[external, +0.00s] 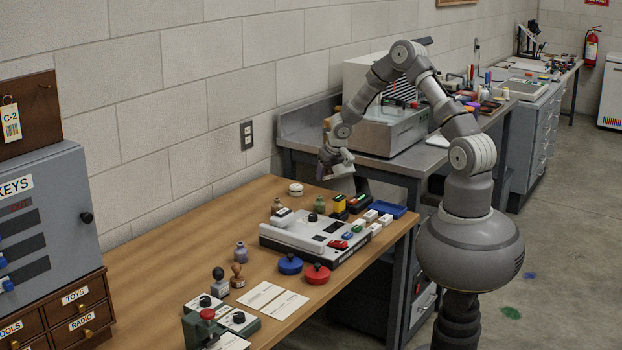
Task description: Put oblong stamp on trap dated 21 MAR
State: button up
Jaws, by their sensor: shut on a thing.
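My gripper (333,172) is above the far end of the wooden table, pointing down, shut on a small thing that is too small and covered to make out. Two upright stamps stand near the table's middle: a dark-handled one (219,283) and a brown wooden-handled one (237,276). I cannot tell which stamp, if any, is oblong. Small white boxes (371,215) lie at the right, near the table's edge; they may be traps, but no date is legible. Two white cards (261,296) with print lie at the front of the table.
A grey-white device (318,237) fills the table's middle, with blue (290,264) and red (317,274) round tins before it. Small bottles, yellow-and-black blocks (340,204) and a blue tray (386,209) stand around. A grey key cabinet (45,230) is at left.

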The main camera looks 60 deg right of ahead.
jog(key=shift+x, duration=1)
jog(key=b, duration=0.3)
send_over(295, 185)
jog(key=s, duration=0.2)
jog(key=shift+w+a+f, duration=0.1)
jog(key=shift+a+f, duration=0.3)
jog(key=shift+f, duration=0.4)
notch_tip(295, 185, down, 4)
jog(key=shift+w+r+b, duration=0.1)
jog(key=shift+r+b, duration=0.05)
jog(key=shift+b, duration=1)
jog(key=shift+r, duration=0.15)
jog(key=o, duration=1)
jog(key=shift+o, duration=0.2)
